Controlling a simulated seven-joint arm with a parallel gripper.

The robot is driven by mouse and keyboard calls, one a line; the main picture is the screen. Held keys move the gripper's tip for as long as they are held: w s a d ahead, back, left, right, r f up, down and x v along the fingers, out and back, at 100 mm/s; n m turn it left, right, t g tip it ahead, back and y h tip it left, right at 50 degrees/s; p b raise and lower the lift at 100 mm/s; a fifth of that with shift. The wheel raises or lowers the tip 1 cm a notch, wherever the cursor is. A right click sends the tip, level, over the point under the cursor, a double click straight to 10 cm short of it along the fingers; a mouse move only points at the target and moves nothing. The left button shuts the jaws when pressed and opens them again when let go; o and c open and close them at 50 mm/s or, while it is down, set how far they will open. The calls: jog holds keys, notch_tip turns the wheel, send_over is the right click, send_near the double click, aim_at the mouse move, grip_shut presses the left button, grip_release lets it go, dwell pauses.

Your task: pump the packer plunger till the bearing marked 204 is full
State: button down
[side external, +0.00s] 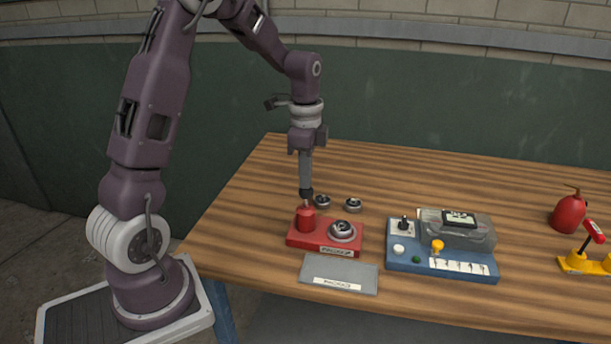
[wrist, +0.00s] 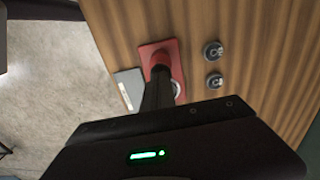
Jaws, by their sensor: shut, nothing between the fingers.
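The red packer (side external: 321,247) sits near the table's front edge. Its red plunger (side external: 306,217) rises at the left end of the base. A bearing (side external: 342,231) sits on the packer's right part; I cannot read a number on it. Two more bearings, one on the left (side external: 322,201) and one on the right (side external: 353,205), lie on the table behind the packer. My gripper (side external: 306,192) is shut and empty, pointing down right above the plunger; I cannot tell whether it touches. In the wrist view the fingers cover part of the packer (wrist: 147,54) and its bearing.
A grey labelled plate (side external: 339,272) lies in front of the packer. To the right stand a blue control panel (side external: 440,262) with a grey box (side external: 456,229), a red can (side external: 568,214) and a yellow tool (side external: 580,263). The table behind is clear.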

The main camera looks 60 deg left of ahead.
jog(key=shift+f, duration=0.1)
jog(key=shift+f, duration=1.15)
notch_tip(320, 180, up, 14)
jog(key=shift+r, duration=0.2)
dwell(0.9)
notch_tip(320, 180, down, 12)
jog(key=shift+w+f, duration=0.1)
dwell(0.8)
